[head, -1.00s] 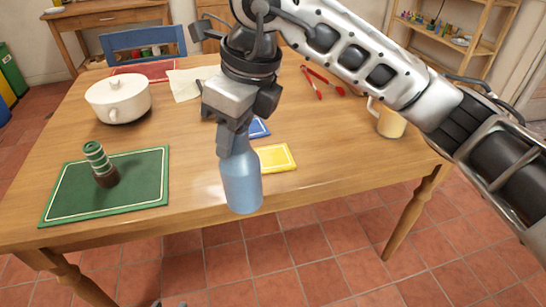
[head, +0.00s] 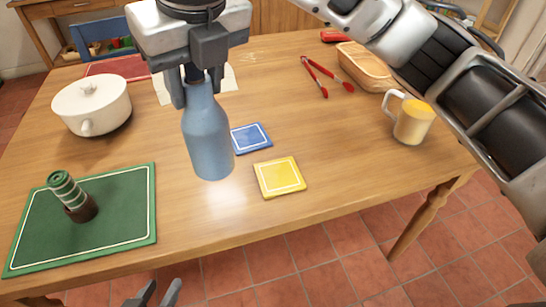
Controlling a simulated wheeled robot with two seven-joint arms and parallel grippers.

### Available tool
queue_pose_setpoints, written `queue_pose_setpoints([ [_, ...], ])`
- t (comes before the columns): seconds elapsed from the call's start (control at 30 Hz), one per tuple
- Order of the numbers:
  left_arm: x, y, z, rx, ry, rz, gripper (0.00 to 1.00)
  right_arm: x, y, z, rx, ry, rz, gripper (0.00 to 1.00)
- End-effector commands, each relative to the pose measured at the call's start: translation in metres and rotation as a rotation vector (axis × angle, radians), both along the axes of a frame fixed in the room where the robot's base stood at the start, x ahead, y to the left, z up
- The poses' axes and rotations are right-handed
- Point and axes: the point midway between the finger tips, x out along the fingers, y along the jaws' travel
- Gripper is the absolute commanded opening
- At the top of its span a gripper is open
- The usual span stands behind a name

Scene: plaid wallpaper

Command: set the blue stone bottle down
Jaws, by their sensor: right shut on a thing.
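The blue stone bottle (head: 207,140) is upright in the head view, left of the picture's middle. My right gripper (head: 197,82) is above it, shut on its neck. The bottle's base shows against the wooden table top (head: 330,170); I cannot tell whether it touches the wood. The blue coaster (head: 251,138) is just right of the bottle and the yellow coaster (head: 280,177) is to the lower right. My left gripper (head: 160,293) is at the bottom edge, below the table's front edge, with its two fingertips apart and nothing seen between them.
A green mat (head: 125,205) with a green-and-brown striped object (head: 69,195) lies at the front left. A white pot (head: 92,105) stands behind it. Red tongs (head: 322,75), a wooden tray (head: 365,66) and a yellow mug (head: 412,122) are to the right.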

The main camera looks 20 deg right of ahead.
Motion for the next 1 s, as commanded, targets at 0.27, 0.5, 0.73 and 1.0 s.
queue_pose_setpoints([
  [0.27, 0.0, 0.0, 0.001, 0.0, 0.003, 0.0, 0.36, 0.01, -0.024, -0.01, 0.003, 0.0, -0.004, 0.0],
  [0.5, -0.004, 0.0, -0.003, 0.001, 0.022, 0.0, 0.36, 0.028, -0.066, -0.031, 0.002, 0.001, -0.006, 0.0],
  [0.73, -0.004, 0.0, -0.002, 0.0, 0.022, 0.001, 0.36, 0.042, -0.1, -0.062, 0.001, 0.001, -0.004, 0.0],
  [1.0, -0.004, 0.0, -0.001, 0.0, 0.021, 0.001, 0.36, 0.051, -0.12, -0.088, 0.002, -0.001, 0.0, 0.0],
])
